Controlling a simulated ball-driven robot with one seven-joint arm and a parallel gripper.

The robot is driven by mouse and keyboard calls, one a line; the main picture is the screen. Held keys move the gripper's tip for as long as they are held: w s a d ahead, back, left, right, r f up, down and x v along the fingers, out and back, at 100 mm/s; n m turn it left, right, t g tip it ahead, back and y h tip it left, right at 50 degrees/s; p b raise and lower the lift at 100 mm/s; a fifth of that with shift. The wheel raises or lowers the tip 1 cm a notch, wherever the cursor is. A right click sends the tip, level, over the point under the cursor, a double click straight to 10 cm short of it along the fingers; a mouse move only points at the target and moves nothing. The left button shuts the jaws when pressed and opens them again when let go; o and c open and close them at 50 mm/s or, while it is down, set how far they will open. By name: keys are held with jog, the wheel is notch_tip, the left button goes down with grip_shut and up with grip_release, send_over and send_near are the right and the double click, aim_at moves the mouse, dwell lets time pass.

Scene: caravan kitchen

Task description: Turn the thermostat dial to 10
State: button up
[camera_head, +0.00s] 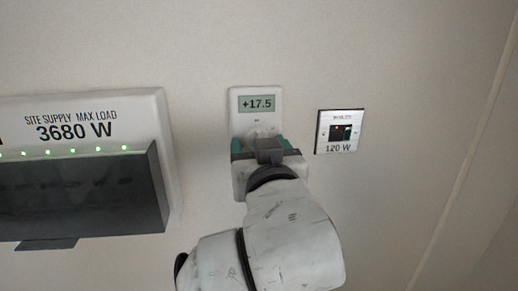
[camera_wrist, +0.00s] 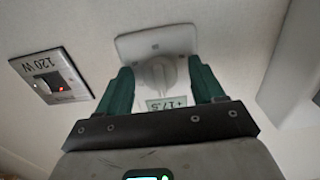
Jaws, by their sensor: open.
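The white thermostat (camera_head: 268,93) is on the wall, and its display (camera_head: 256,103) reads +17.5. In the head view its dial is mostly hidden behind my gripper (camera_head: 261,145). In the wrist view the pale round dial (camera_wrist: 158,75) stands out from the thermostat's plate (camera_wrist: 150,42). It lies between the two green fingers of my gripper (camera_wrist: 160,68). The fingers are open, one on each side of the dial. A gap shows on the right side; on the left I cannot tell whether finger and dial touch. The upside-down display (camera_wrist: 167,103) shows between the fingers.
A boiler switch panel (camera_head: 340,131) marked 120 W is close to the right of the thermostat. A large supply box (camera_head: 100,112) marked 3680 W, with a dark cover, juts from the wall at left. The wall above the thermostat is bare.

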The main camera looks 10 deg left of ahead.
jog(key=b+v, duration=0.2)
jog(key=v, duration=0.8)
jog(key=shift+s, duration=0.4)
jog(key=shift+d, duration=0.1)
jog(key=d+f+g+h, duration=0.25)
jog(key=d+f, duration=0.35)
jog(key=f, duration=0.4)
jog(key=d+f+m+g+h, duration=0.1)
jog(key=d+f+g, duration=0.3)
jog(key=f, duration=0.5)
jog(key=d+f+g+h, duration=0.1)
jog(key=d+f, duration=0.6)
jog(key=f, duration=0.3)
jog(key=s+d+f+m+g+h, duration=0.1)
jog(key=s+d+f+g, duration=0.3)
jog(key=s+d+f, duration=0.4)
notch_tip(320, 180, down, 4)
jog(key=shift+s+r, duration=0.2)
jog(key=shift+s, duration=0.7)
jog(key=s+d+f+g, duration=0.1)
jog(key=s+f, duration=0.2)
jog(key=s, duration=0.2)
jog(key=s+d+f+m+g, duration=0.1)
jog(key=s+d+f+g, duration=0.1)
jog(key=s, duration=0.3)
jog(key=s+d+f+m+g, duration=0.1)
jog(key=s+d+f+g, duration=0.1)
jog(key=s+f, duration=0.2)
jog(key=shift+s, duration=0.4)
